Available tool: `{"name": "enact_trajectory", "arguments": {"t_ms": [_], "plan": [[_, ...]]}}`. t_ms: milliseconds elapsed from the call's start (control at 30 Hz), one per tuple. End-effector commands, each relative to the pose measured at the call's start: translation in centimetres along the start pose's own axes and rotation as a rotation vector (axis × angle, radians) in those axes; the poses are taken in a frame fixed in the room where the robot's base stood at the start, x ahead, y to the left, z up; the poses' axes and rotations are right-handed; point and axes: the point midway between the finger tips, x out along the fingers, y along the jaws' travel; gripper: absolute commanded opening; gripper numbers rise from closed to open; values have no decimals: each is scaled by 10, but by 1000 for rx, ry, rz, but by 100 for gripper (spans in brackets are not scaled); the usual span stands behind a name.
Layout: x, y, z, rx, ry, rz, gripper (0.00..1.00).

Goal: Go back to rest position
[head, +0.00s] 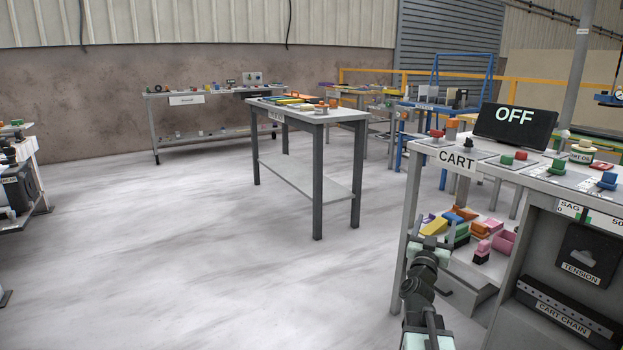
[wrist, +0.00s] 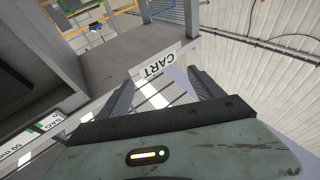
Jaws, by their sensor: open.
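My gripper (head: 434,232) is at the lower right in the head view, raised in front of the left end of the workbench marked CART (head: 457,158). In the wrist view its two dark fingers (wrist: 160,88) stand wide apart with nothing held between them. The CART label (wrist: 160,68) shows upside down beyond the fingertips, and I see clear space between it and the fingers. In the head view, colored blocks on the bench's lower shelf lie behind the gripper, and some are partly hidden by it.
The bench top carries a black screen reading OFF (head: 514,125) and several colored knobs. A grey table (head: 300,112) with small items stands mid-room. Another table (head: 170,96) is by the back wall. The pale floor (head: 200,250) to the left is clear.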

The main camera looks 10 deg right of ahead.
Motion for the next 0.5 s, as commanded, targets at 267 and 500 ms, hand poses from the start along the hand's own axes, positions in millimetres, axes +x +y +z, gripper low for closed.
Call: {"name": "enact_trajectory", "arguments": {"t_ms": [267,500], "plan": [[-87,-231,7,-30,-295,-551,76],[-253,-328,63,-196,-822,-950,76]]}}
